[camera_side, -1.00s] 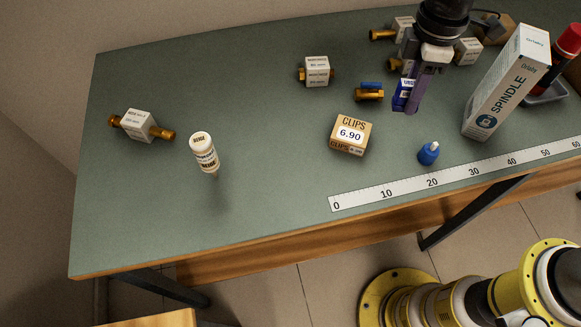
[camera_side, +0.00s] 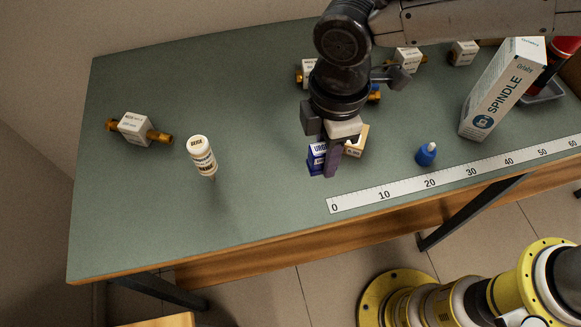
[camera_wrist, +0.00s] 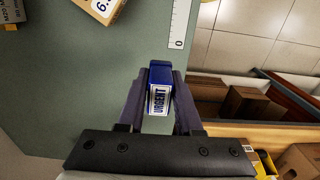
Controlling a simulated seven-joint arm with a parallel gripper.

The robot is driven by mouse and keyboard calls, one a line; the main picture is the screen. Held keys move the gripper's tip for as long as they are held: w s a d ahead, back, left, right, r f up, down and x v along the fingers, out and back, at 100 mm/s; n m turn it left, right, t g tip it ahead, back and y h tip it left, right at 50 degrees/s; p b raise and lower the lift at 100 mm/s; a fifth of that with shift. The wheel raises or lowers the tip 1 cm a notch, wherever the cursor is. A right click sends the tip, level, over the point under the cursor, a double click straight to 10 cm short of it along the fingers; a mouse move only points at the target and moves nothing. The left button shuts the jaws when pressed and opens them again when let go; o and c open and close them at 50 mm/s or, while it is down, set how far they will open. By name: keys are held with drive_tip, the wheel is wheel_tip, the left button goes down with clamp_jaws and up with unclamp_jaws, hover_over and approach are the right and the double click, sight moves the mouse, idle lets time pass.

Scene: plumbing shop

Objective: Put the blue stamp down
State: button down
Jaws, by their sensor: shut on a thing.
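The blue stamp (camera_side: 317,158) has a white label reading URGENT. My gripper (camera_side: 325,165) is shut on it, in front of and left of the CLIPS box in the side view. In the wrist view the blue stamp (camera_wrist: 160,88) sits between the two fingers of my gripper (camera_wrist: 160,90), label facing the camera. The fingers press its two sides. The bench (camera_side: 250,220) is below it; I cannot tell whether the stamp touches the bench.
The CLIPS box (camera_side: 356,143) is partly hidden behind my gripper. A white bottle (camera_side: 202,155) stands to the left, a small blue bottle (camera_side: 427,154) to the right. A ruler strip (camera_side: 400,190) runs along the front edge. The bench between white bottle and gripper is clear.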

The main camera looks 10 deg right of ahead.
hover_over(290, 181)
wheel_tip(290, 181, down, 6)
drive_tip(key=shift+d+f, duration=0.1)
drive_tip(key=shift+f, duration=1.6)
drive_tip(key=shift+f, duration=0.1)
drive_tip(key=c, duration=0.6)
unclamp_jaws()
wheel_tip(290, 181, up, 12)
drive_tip(key=shift+r, duration=0.1)
